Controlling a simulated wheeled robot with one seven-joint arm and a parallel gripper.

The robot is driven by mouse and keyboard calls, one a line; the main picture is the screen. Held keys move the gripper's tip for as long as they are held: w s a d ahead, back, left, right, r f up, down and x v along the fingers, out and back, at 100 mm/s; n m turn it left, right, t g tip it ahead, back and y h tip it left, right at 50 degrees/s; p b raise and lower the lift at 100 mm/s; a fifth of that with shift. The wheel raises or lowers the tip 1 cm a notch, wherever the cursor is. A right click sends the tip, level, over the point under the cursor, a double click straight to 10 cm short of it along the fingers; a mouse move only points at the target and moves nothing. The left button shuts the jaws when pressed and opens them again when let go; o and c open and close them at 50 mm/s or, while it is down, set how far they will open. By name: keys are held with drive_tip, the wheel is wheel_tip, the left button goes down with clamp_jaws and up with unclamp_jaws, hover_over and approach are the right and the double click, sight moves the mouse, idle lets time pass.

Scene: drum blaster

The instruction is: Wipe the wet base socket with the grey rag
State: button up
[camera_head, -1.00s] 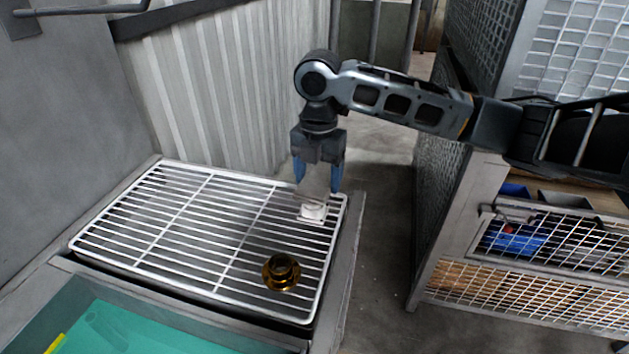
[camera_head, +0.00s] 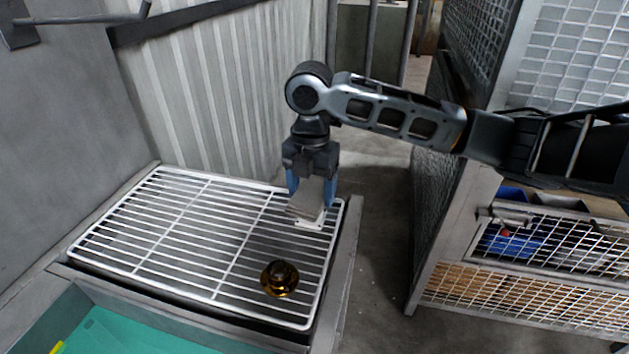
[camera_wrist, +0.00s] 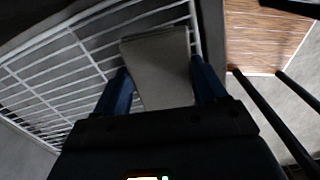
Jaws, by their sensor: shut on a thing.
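My gripper (camera_head: 311,190) points down over the right part of the wire rack, its blue fingers shut on the grey rag (camera_head: 306,201). The rag also shows in the wrist view (camera_wrist: 162,72), as a flat grey-beige folded pad between the fingers. A small white piece (camera_head: 313,224) lies on the rack right under the rag, partly hidden by it. It may be the base socket; I cannot tell for sure, nor whether it is wet. The rag looks very close to it; contact is unclear.
A round brass-coloured flanged part (camera_head: 279,278) sits on the white wire rack (camera_head: 170,228), nearer the front. A teal-lined tray (camera_head: 130,335) lies at the front left. A corrugated wall stands behind. A mesh-fronted shelf (camera_head: 530,245) stands right, across open floor.

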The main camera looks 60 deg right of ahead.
drive_tip(key=shift+s+a, duration=0.15)
drive_tip(key=shift+a, duration=0.65)
drive_tip(key=shift+w+d+b, duration=0.15)
drive_tip(key=shift+w+d, duration=0.1)
drive_tip(key=shift+d, duration=0.85)
drive_tip(key=shift+w+d+b, duration=0.15)
drive_tip(key=shift+w+d, duration=0.05)
drive_tip(key=shift+d, duration=0.9)
drive_tip(key=shift+a, duration=0.1)
drive_tip(key=shift+s+a+p, duration=0.25)
drive_tip(key=shift+a+p, duration=0.05)
drive_tip(key=shift+a, duration=0.75)
drive_tip(key=shift+s+a+p, duration=0.25)
drive_tip(key=shift+a, duration=0.8)
drive_tip(key=shift+d, duration=0.1)
drive_tip(key=shift+w+d+b, duration=0.25)
drive_tip(key=shift+d, duration=0.8)
drive_tip(key=shift+w+d+b, duration=0.2)
drive_tip(key=shift+w+d, duration=0.05)
drive_tip(key=shift+d, duration=0.8)
